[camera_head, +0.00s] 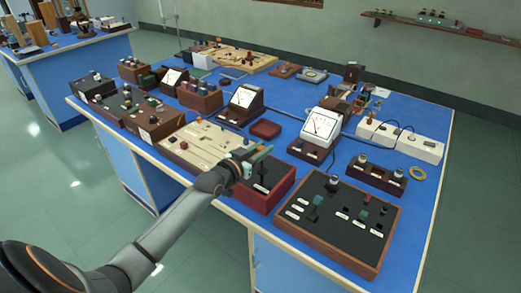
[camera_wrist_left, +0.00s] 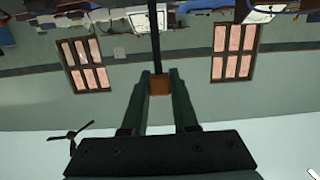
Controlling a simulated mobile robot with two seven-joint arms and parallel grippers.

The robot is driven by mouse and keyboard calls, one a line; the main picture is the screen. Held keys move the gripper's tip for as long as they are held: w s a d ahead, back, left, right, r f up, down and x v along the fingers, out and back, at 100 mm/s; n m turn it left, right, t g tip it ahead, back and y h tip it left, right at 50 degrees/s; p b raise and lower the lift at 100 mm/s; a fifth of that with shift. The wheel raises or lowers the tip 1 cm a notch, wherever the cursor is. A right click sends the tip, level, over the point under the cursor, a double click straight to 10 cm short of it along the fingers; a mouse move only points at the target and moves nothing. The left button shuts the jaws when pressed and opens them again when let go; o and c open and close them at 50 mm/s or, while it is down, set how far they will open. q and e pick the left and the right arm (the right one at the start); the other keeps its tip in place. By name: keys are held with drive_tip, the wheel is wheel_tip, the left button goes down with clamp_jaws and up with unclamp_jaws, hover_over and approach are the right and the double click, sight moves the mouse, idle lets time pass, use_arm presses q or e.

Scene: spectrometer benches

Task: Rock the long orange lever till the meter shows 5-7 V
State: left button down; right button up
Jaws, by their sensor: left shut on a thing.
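My left gripper (camera_head: 264,151) is over a dark red box (camera_head: 281,192) with a black top, near the front edge of the blue bench. In the left wrist view its green fingers (camera_wrist_left: 160,82) are shut on the orange end of the lever (camera_wrist_left: 160,88); a dark rod runs from that end. In the head view the gripper hides the lever's end. A white-faced meter (camera_head: 320,126) on a dark stand is just behind and right of the red box. Its needle is too small to read. Two more meters (camera_head: 243,98) (camera_head: 173,77) stand further left. My right gripper is not in view.
A wooden-framed black switch panel (camera_head: 345,222) lies right of the red box. A pale board (camera_head: 205,147) is to its left. The bench is crowded, with small bare blue patches.

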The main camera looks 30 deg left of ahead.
use_arm(q)
drive_tip(key=shift+r, duration=0.15)
drive_tip(key=c, duration=0.7)
unclamp_jaws()
drive_tip(key=s, duration=0.4)
drive_tip(key=s+r, duration=0.1)
drive_tip(key=s, duration=0.3)
drive_tip(key=s+a, duration=0.1)
drive_tip(key=s, duration=0.3)
drive_tip(key=shift+s+r, duration=0.15)
drive_tip(key=shift+r, duration=0.05)
